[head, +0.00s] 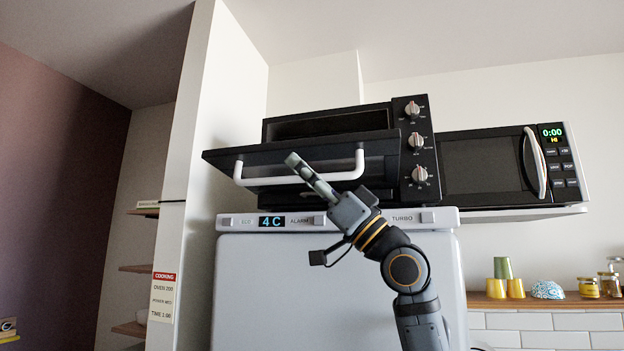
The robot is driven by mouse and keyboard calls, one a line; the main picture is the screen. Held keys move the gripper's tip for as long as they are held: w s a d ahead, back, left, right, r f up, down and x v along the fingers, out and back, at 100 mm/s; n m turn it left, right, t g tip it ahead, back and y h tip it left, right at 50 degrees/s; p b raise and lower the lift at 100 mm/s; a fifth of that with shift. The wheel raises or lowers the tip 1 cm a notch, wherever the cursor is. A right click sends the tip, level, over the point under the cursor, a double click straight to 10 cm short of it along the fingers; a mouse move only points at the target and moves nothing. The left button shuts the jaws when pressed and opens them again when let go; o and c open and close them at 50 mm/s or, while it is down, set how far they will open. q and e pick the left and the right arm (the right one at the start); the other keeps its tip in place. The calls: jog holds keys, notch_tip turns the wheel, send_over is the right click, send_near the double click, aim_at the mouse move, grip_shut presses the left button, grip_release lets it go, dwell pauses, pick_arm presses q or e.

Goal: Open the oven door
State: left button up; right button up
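The black toaster oven (412,150) stands on top of the white fridge. Its dark door (225,158) is tilted out and down toward me, partly open, and the oven's dark opening shows above it. The white bar handle (250,181) runs along the door's front. My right gripper (296,163) is in front of the door, its finger crossing over the middle of the handle and pointing up and left. I see it almost edge-on, so I cannot tell whether its fingers are apart or touch the handle. My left gripper is not in view.
The white fridge (330,290) has a display strip reading 4 C. A black microwave (485,168) sits on a shelf to the right. Cups (503,268) and jars (588,287) stand on a wooden counter at lower right. A white wall panel (225,110) rises left of the oven.

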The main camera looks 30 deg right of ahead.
jog(key=v, duration=0.3)
jog(key=shift+s+d+f, duration=0.15)
jog(key=shift+s+d, duration=0.05)
jog(key=shift+d, duration=0.2)
jog(key=shift+s+a+f, duration=0.1)
jog(key=shift+s+f, duration=0.1)
jog(key=shift+s, duration=0.05)
